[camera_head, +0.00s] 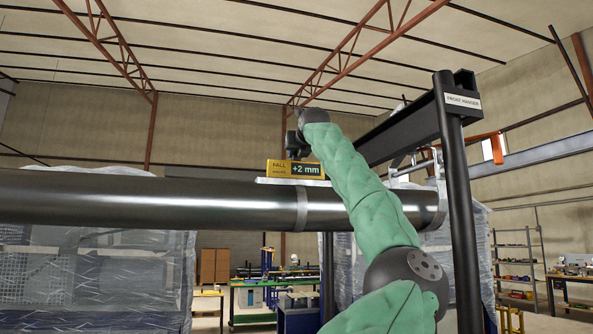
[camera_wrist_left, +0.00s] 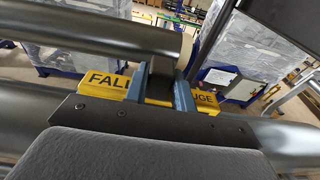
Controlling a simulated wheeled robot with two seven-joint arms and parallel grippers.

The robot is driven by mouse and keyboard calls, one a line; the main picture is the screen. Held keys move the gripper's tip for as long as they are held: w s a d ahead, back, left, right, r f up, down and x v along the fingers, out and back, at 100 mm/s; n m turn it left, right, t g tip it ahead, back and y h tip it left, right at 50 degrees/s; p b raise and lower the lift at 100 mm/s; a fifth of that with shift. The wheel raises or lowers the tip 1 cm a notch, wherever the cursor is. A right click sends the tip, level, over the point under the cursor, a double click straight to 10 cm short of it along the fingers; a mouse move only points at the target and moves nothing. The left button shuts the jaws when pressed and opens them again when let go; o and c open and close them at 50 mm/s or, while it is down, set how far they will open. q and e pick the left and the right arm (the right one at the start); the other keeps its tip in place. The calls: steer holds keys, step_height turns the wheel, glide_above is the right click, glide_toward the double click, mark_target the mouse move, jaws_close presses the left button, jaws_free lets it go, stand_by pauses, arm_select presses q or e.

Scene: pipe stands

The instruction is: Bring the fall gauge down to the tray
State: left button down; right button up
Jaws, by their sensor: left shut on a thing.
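The fall gauge (camera_head: 283,168) is a yellow box with a dark display reading "+2 mm". In the head view it is at the top edge of the big dark pipe (camera_head: 150,202), with a pale flat strip under it. I cannot tell whether it rests on the pipe. My left gripper (camera_head: 297,152) reaches it from above and is shut on it. In the left wrist view the two fingers (camera_wrist_left: 172,88) clasp the middle of the gauge (camera_wrist_left: 106,86), hiding part of its lettering. My right gripper is not in view. I cannot make out a tray.
A dark stand labelled "FRONT HANGER" (camera_head: 461,101) rises right of my arm, with a beam running back from it. A metal band (camera_head: 302,208) circles the pipe. Wrapped stacks (camera_head: 90,275) stand behind. A green workbench (camera_head: 250,288) and shelving (camera_head: 516,262) are farther back.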

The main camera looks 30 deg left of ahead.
arm_select(q)
steer(key=shift+r+p, duration=0.55)
steer(key=shift+r, duration=0.4)
steer(key=shift+s+d, duration=0.1)
steer(key=b+v, duration=0.4)
steer(key=v, duration=0.6)
steer(key=shift+b, duration=0.4)
steer(key=shift+f, duration=0.1)
